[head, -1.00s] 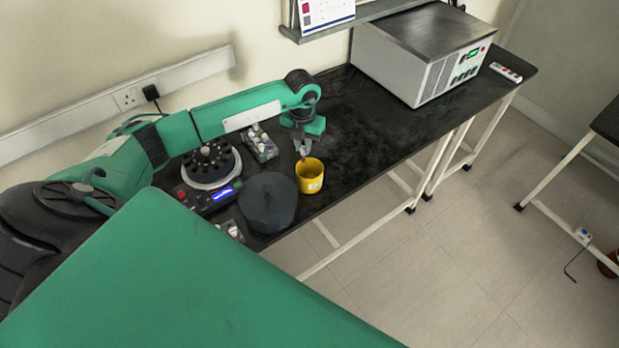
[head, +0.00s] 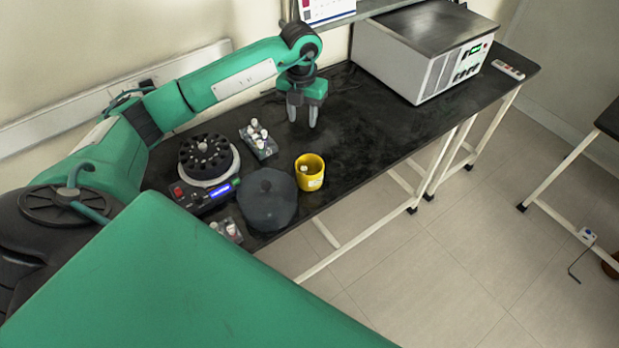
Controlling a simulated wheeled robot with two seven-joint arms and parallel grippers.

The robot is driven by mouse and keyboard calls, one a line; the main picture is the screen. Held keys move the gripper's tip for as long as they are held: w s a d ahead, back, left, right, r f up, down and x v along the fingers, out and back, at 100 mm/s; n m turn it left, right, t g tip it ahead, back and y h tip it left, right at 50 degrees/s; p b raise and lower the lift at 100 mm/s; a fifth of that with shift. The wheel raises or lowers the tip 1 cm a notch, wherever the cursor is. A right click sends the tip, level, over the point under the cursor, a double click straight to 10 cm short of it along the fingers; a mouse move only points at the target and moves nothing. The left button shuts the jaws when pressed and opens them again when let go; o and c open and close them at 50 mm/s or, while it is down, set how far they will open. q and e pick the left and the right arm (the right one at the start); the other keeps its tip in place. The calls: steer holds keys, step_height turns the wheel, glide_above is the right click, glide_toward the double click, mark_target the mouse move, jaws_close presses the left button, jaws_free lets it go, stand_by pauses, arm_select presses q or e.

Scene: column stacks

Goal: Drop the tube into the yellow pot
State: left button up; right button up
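The yellow pot (head: 311,183) stands upright on the black bench near its front edge. A small pale tube end (head: 304,168) shows inside the pot's mouth; the rest of the tube is hidden by the pot wall. My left gripper (head: 302,123) is above the bench, behind the pot and apart from it. Its two fingers point down, spread with an empty gap between them. My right gripper is not in view.
A rack of tubes (head: 259,142) stands left of the pot. A round rotor device (head: 208,163) and a dark grey lid (head: 268,203) lie further left. Another small rack (head: 228,231) is at the front edge. A large grey instrument (head: 420,58) stands at back right. The bench between is clear.

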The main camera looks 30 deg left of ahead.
arm_select(q)
step_height(320, 180, up, 5)
steer(key=shift+f+b, duration=0.15)
steer(key=shift+b, duration=0.3)
